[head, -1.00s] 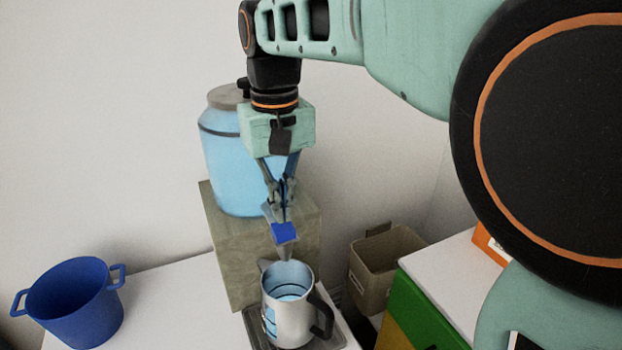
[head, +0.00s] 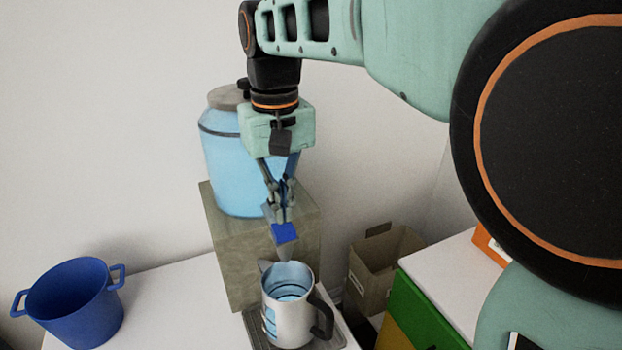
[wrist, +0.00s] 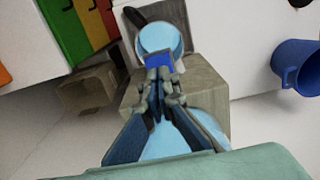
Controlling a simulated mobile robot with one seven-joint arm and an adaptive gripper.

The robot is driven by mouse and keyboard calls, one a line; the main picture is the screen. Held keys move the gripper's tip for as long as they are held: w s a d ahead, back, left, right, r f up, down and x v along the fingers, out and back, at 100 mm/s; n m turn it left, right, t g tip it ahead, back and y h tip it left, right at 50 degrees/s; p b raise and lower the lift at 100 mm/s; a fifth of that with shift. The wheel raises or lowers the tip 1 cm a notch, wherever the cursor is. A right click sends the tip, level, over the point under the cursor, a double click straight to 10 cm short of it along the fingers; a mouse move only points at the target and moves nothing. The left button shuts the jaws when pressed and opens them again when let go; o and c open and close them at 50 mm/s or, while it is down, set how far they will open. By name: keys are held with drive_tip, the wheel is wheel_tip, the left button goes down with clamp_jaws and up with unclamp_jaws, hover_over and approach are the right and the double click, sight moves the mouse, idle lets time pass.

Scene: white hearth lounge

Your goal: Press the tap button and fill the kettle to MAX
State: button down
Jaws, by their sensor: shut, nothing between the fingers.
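The kettle (head: 297,325) is a metal jug with a dark handle at its right, standing upright on a dark tray (head: 332,343). Light-blue water and dark inner rings show through its open top, and a blue strip shows on its side. The MAX mark cannot be read. The blue tap button (head: 284,233) sits above the kettle, on the front of the big blue water container (head: 222,170). My gripper (head: 279,214) is shut and empty, its tips at the button, seemingly touching it. In the wrist view the button (wrist: 158,61) lies just beyond the fingertips, before the kettle (wrist: 158,37).
The container stands on a stone-like block (head: 233,255) on a white table (head: 175,300). A blue two-handled pot (head: 75,305) is at the left. A cardboard box (head: 375,275) and a white-topped green cabinet (head: 415,315) are at the right. The table between pot and block is clear.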

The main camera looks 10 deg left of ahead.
sight(284, 228)
drive_tip(key=shift+f, duration=0.15)
drive_tip(key=shift+f+b, duration=0.85)
drive_tip(key=shift+f, duration=0.4)
drive_tip(key=shift+s+d+f, duration=0.1)
drive_tip(key=shift+s+f, duration=0.05)
drive_tip(key=shift+f, duration=0.05)
idle(6.4)
